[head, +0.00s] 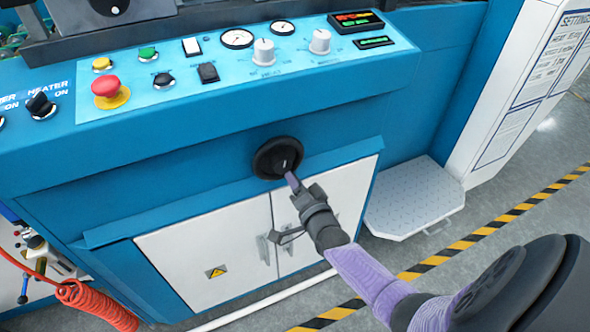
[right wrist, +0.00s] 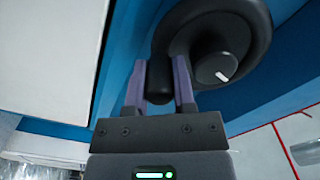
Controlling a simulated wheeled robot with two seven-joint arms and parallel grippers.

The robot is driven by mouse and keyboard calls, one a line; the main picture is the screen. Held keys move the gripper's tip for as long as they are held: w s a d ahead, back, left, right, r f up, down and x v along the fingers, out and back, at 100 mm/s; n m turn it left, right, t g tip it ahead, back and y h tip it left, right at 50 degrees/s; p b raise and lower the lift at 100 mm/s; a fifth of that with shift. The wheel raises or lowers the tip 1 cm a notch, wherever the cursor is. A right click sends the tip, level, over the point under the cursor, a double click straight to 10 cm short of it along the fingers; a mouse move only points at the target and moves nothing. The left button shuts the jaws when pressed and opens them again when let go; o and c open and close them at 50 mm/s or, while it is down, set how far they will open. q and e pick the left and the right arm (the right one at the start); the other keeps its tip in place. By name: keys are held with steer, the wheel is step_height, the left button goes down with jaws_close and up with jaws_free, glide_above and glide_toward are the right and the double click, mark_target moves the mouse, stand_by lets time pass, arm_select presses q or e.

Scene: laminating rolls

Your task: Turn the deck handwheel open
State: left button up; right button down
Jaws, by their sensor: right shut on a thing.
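The black deck handwheel (head: 268,150) is mounted on the blue front of the machine, below the control panel. It has a thick round rim and a central hub with a short white mark. In the right wrist view the handwheel (right wrist: 247,22) fills the upper middle, its hub right of the fingers. My right gripper (head: 292,180) reaches the wheel's lower right side. In the right wrist view its two purple fingers (right wrist: 160,82) stand on either side of a dark part of the wheel and are shut on it. My left gripper is not in view.
White cabinet doors (head: 222,245) with handles lie below the wheel. The control panel (head: 240,62) with a red button, dials and knobs is above. A metal step plate (head: 412,196) stands to the right. A red coiled hose (head: 98,303) hangs at lower left.

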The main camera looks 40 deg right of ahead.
steer(key=c, duration=0.7)
jaws_free()
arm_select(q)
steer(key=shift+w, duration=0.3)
